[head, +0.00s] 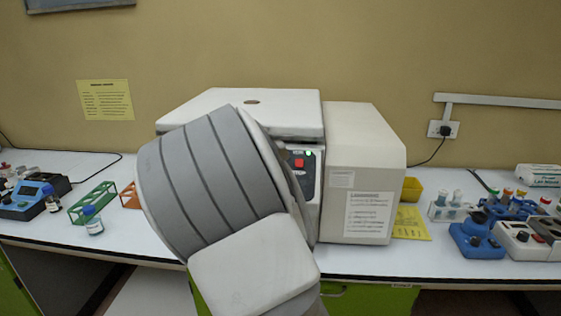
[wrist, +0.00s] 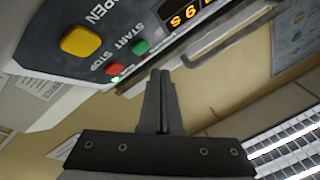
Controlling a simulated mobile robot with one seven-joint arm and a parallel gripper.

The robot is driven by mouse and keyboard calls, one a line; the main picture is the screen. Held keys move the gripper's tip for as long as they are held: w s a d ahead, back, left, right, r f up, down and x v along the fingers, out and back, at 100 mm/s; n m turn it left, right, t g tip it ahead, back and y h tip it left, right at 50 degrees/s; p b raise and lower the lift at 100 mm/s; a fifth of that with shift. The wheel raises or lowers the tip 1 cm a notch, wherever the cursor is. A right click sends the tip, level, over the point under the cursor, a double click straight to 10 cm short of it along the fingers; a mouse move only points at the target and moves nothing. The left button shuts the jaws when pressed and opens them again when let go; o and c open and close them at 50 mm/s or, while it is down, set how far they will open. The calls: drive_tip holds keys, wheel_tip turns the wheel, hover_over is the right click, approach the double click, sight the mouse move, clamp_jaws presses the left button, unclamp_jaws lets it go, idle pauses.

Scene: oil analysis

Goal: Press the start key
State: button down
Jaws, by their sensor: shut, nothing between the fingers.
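The start key (wrist: 140,47) is green, with the word START beside it, on a dark control panel (wrist: 68,62) in the wrist view. The red stop key (wrist: 116,69) sits close by it, and a large yellow key (wrist: 81,41) is marked OPEN. My gripper (wrist: 160,74) is shut and empty; its tips appear just below and right of the start key in the picture. I cannot tell whether they touch the panel. In the head view the panel (head: 308,181) shows on the white machine (head: 250,105), partly covered by my arm, which hides my gripper.
An orange-lit display (wrist: 186,15) is beside the keys. A beige box with a paper label (head: 371,213) adjoins the machine on the right. Racks and small instruments stand on both sides of the white bench (head: 130,230), including a green rack (head: 92,202) and a blue device (head: 477,240).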

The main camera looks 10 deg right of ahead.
drive_tip(key=shift+s+a+r+p, duration=0.2)
drive_tip(key=shift+s+r, duration=0.2)
drive_tip(key=shift+s, duration=0.2)
drive_tip(key=shift+s+a+r+p, duration=0.2)
drive_tip(key=shift+s+r, duration=0.2)
drive_tip(key=shift+s, duration=0.2)
drive_tip(key=s+f+n+g+y, duration=0.1)
drive_tip(key=s+n+g, duration=0.4)
drive_tip(key=s, duration=1.1)
drive_tip(key=s+f+n+g+y, duration=0.2)
drive_tip(key=s+n+g+y, duration=0.2)
drive_tip(key=s+g, duration=0.5)
drive_tip(key=s+d+n, duration=0.1)
drive_tip(key=s, duration=0.7)
drive_tip(key=shift+s+f+n, duration=0.25)
drive_tip(key=shift+n, duration=0.15)
